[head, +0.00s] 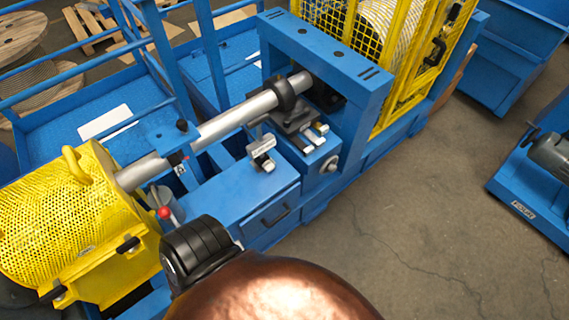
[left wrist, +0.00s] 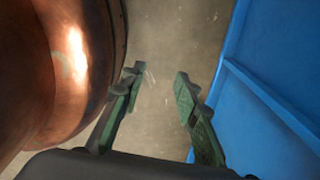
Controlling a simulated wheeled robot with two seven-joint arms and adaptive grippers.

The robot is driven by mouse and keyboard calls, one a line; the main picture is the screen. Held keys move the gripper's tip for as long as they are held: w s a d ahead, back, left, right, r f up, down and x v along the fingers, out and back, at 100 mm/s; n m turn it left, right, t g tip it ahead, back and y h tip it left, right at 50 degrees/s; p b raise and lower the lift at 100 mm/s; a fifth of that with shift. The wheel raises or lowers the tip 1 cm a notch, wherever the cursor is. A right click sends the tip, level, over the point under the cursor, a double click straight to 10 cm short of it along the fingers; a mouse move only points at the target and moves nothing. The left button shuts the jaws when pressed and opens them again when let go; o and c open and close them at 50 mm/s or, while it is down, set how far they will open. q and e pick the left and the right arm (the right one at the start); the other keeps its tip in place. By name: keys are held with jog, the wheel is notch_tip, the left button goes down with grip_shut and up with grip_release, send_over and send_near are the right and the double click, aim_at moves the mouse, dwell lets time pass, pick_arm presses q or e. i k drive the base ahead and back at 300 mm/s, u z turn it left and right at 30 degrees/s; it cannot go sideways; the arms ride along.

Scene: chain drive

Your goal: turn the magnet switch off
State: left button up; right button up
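No part is clearly marked as the magnet switch, and I cannot tell its setting. A small silver block with a lever-like piece (head: 262,150) sits on the blue bench beside the shaft. A small black-topped fixture (head: 182,135) stands near the shaft farther left. A red ball knob (head: 165,212) shows near the yellow guard. My left gripper (left wrist: 160,72) is open and empty in the left wrist view, with bare floor between its fingers and a blue panel (left wrist: 270,60) to the right. My right gripper is in neither view.
A silver shaft (head: 238,119) runs from the yellow perforated guard (head: 60,215) to the blue frame (head: 325,55). A yellow mesh cage (head: 408,70) stands behind the frame. Blue rails line the left. Concrete floor (head: 440,200) is open at the right.

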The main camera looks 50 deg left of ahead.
aim_at(268, 166)
jog(key=i, duration=3.9)
jog(key=u, duration=4.8)
